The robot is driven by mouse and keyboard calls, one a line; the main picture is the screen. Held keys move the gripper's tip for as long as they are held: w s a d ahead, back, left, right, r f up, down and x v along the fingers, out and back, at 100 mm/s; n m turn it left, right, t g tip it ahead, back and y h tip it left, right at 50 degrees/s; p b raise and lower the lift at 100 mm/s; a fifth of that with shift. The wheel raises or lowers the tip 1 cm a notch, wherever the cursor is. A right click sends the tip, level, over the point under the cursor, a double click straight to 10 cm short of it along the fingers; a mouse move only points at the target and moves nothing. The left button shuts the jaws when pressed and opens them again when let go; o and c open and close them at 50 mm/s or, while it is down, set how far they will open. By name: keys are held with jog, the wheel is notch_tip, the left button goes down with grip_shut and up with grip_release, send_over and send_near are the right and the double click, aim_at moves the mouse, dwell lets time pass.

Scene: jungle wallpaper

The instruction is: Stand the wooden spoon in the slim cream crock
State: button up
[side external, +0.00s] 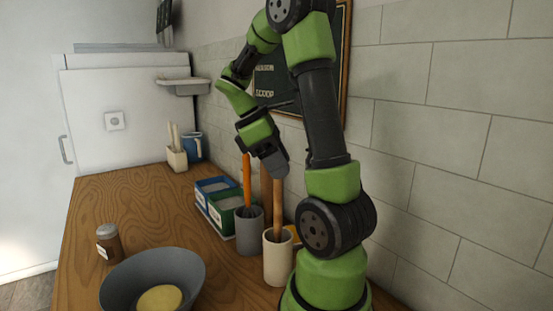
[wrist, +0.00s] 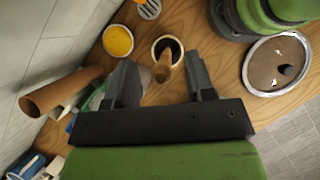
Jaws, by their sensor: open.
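The wooden spoon (side external: 278,203) stands nearly upright in the cream crock (side external: 278,262) in the side view, its lower end hidden inside. In the wrist view the spoon (wrist: 163,70) rises from the dark mouth of the crock, whose pale rim (wrist: 153,52) shows around it. My gripper (side external: 279,168) is directly above the crock, at the top of the spoon. In the wrist view its two fingers (wrist: 161,84) are apart, with the spoon's top end between them and a gap on each side.
A grey crock (side external: 250,237) with an orange-handled utensil (side external: 247,180) stands close to the left of the cream crock. Blue and green boxes (side external: 215,195) are behind it. A grey bowl (side external: 180,265) and a brown jar (side external: 109,243) stand at the front left. The wall is close on the right.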

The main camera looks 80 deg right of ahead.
jog(key=v, duration=1)
dwell(0.8)
jog(key=a+f+m+t+y, duration=0.1)
jog(key=a+m+t, duration=0.2)
jog(key=a+t, duration=0.3)
jog(key=s+a+f+m+t+y, duration=0.1)
jog(key=a+t, duration=0.6)
jog(key=a, duration=0.7)
jog(key=shift+a+f+m+y, duration=0.2)
jog(key=shift+f+m+y, duration=0.4)
jog(key=shift+m, duration=0.3)
